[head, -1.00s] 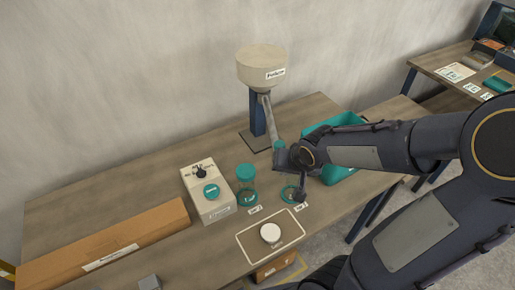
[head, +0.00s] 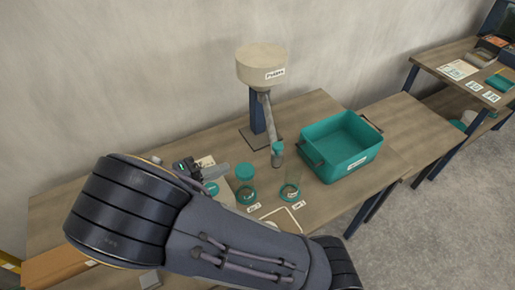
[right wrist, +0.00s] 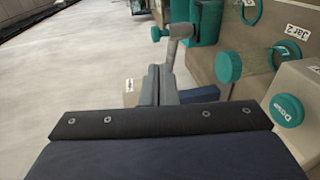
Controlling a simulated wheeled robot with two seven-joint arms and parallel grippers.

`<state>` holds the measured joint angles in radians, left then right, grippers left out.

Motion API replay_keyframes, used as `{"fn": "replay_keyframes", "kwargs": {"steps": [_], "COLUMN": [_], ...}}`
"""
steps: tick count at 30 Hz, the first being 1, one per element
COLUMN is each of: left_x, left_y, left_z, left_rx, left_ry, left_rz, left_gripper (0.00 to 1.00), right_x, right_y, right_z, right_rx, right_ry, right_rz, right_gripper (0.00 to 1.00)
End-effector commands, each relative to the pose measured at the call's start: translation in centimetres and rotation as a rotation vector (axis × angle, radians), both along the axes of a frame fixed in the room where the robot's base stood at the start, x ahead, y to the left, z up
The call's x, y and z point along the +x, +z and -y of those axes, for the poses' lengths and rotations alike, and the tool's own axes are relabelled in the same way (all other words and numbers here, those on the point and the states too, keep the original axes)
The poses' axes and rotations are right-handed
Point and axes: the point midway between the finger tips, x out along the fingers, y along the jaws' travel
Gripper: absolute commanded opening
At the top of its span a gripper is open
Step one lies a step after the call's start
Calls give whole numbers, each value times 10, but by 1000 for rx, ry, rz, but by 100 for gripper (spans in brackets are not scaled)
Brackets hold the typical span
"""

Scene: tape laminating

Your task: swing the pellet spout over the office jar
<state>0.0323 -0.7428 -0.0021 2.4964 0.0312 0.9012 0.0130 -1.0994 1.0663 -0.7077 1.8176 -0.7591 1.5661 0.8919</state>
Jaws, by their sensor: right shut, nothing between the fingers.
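The pellet hopper (head: 262,65) stands on a dark blue post at the back. The spout also shows in the right wrist view (right wrist: 178,38). A jar with a teal lid (head: 246,180) stands left of an open clear jar (head: 290,182). I cannot read which label says office. My right gripper (head: 222,170) is shut and empty, left of the lidded jar and apart from the spout. In the right wrist view its grey fingers (right wrist: 158,85) are together. My left gripper is out of view.
A teal bin (head: 345,160) stands right of the spout. The dosing box, with its teal Dose button (right wrist: 287,110), is partly hidden by my arm. A long cardboard box (head: 55,265) lies at the left. A second table (head: 440,65) stands far right.

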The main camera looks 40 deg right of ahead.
Motion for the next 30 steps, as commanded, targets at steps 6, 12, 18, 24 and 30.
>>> {"fn": "replay_keyframes", "kwargs": {"steps": [6, 12, 18, 24, 30], "left_x": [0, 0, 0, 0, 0], "left_y": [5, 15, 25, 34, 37], "left_z": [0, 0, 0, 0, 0], "left_rx": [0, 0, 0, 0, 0], "left_ry": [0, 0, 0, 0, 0], "left_rz": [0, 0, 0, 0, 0], "left_gripper": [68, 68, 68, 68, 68], "right_x": [-1, -4, -5, -6, -6], "right_y": [5, 0, -6, -12, -15], "right_z": [7, 46, 89, 119, 132], "right_rx": [-39, -39, -38, -37, -35], "right_ry": [4, -1, 0, 2, 5], "right_rz": [8, 4, 5, 5, 7], "right_gripper": [0, 0, 0, 0, 0]}}
